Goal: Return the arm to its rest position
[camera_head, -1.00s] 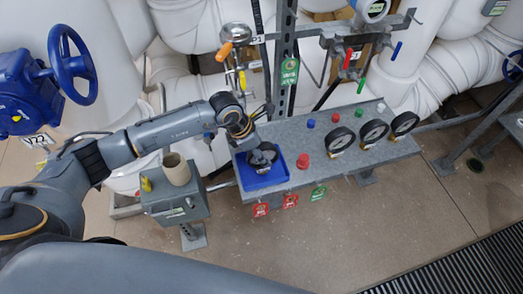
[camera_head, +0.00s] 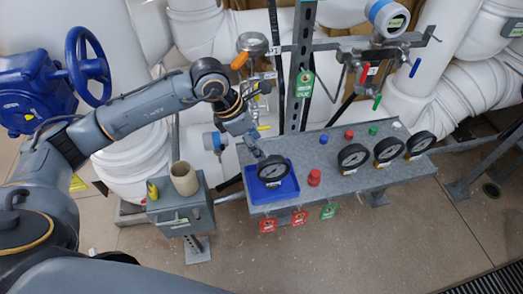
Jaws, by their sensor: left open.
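My left arm comes in from the left, and its gripper (camera_head: 259,153) is open at the back edge of the blue tray (camera_head: 289,190). A round black gauge with a pale face (camera_head: 272,169) lies in the tray, just in front of the fingertips. I cannot tell whether the fingertips still touch its rim. My right gripper is not in view.
The grey bench (camera_head: 330,183) also holds several black gauges (camera_head: 353,157) and a red cap (camera_head: 314,177). A grey box (camera_head: 185,213) with a beige cup (camera_head: 184,178) stands left of it. A blue valve wheel (camera_head: 88,66), a post (camera_head: 302,65) and white pipes are close to the arm.

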